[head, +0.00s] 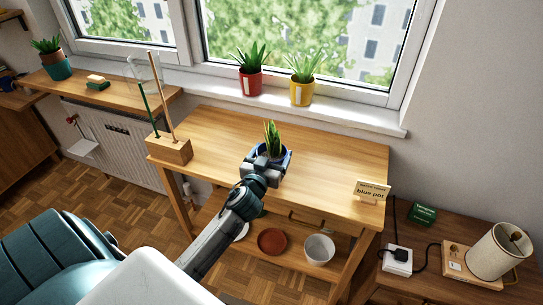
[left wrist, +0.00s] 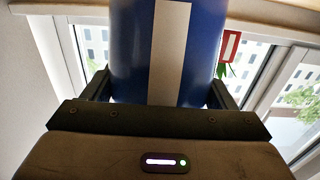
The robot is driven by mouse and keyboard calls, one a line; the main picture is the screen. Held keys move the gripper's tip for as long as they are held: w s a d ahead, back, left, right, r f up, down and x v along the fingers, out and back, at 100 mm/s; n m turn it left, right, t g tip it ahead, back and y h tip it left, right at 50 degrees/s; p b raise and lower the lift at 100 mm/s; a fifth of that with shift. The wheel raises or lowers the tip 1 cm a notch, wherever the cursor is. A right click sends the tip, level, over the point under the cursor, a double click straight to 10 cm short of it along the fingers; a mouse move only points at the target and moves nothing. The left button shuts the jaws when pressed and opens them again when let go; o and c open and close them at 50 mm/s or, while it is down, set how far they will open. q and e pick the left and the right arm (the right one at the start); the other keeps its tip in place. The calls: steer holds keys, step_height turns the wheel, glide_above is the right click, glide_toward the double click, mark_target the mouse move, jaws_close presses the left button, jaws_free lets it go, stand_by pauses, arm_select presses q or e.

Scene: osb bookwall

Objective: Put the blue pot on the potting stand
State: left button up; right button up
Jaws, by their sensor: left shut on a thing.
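The blue pot (head: 286,156) with a spiky green plant (head: 273,137) is at my left gripper (head: 267,160), upright over the front middle of the wooden potting stand (head: 335,160). In the left wrist view the blue pot (left wrist: 190,50), with a pale vertical stripe, sits between the two fingers of my left gripper (left wrist: 160,92), which is shut on it. I cannot tell whether the pot's base touches the stand top. My right gripper is not in view.
A wooden block with tall sticks (head: 170,150) stands at the stand's left end. A small sign reading "blue pot" (head: 372,191) is at its front right. A red pot (head: 250,82) and a yellow pot (head: 302,92) stand on the sill. The stand's right half is mostly clear.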

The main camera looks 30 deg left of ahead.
arm_select(q)
steer(key=o, duration=0.9)
steer(key=shift+f, duration=0.1)
steer(key=o, duration=0.4)
steer(key=shift+c, duration=0.2)
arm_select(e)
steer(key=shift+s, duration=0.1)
arm_select(q)
steer(key=shift+b+v, duration=0.4)
steer(key=shift+v, duration=0.75)
steer(key=b+v, duration=0.2)
steer(key=v, duration=0.7)
steer(key=shift+s+d, duration=0.2)
steer(key=shift+s, duration=0.2)
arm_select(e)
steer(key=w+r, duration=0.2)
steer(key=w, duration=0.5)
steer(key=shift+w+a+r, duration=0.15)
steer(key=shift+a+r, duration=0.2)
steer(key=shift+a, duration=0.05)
